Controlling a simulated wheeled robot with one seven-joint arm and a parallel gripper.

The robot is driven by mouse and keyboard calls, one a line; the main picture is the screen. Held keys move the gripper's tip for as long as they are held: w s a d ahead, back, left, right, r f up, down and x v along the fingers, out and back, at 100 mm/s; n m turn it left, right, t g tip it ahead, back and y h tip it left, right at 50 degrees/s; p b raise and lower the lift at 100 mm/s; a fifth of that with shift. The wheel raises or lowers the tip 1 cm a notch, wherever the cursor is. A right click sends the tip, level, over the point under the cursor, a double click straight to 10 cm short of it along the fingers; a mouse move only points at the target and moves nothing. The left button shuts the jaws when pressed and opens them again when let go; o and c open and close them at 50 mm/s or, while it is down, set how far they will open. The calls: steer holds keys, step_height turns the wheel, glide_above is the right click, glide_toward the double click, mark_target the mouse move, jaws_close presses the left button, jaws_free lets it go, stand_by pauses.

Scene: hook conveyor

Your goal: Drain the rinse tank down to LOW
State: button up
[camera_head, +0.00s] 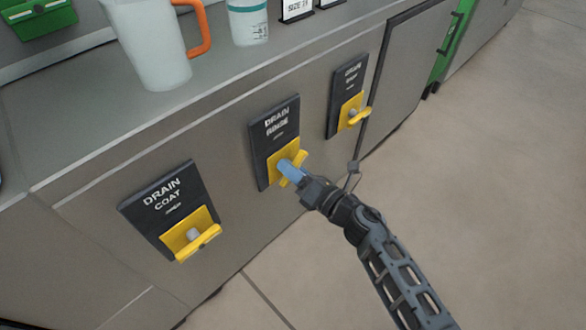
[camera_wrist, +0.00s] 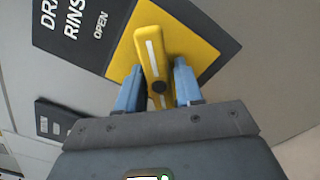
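The yellow drain rinse valve handle (camera_head: 299,161) sits on a yellow plate below a dark label (camera_head: 273,123) marked DRAIN RINSE. It slants more steeply than the other two handles. The wrist view shows the handle (camera_wrist: 154,62) with a white stripe, and the label (camera_wrist: 88,25) reads OPEN in small letters. My gripper (camera_head: 290,168) reaches the valve from the lower right. In the wrist view my gripper (camera_wrist: 158,85) has one blue finger on each side of the handle, close against it, and appears shut on it. The rinse tank's level gauge is not in view.
The drain coat valve (camera_head: 197,236) is at left and a third drain valve (camera_head: 352,110) is at right. A clear jug (camera_head: 158,45) with an orange handle and a white container (camera_head: 248,22) stand on the counter above. The floor at right is clear.

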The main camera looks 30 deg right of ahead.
jaws_close()
steer(key=m+p, duration=0.3)
steer(key=shift+r+m, duration=0.2)
steer(key=shift+m, duration=0.1)
steer(key=shift+f+m+p, duration=0.1)
steer(key=shift+m+p, duration=1.1)
steer(key=shift+m, duration=1)
steer(key=shift+o, duration=1.4)
jaws_free()
steer(key=shift+s, duration=0.1)
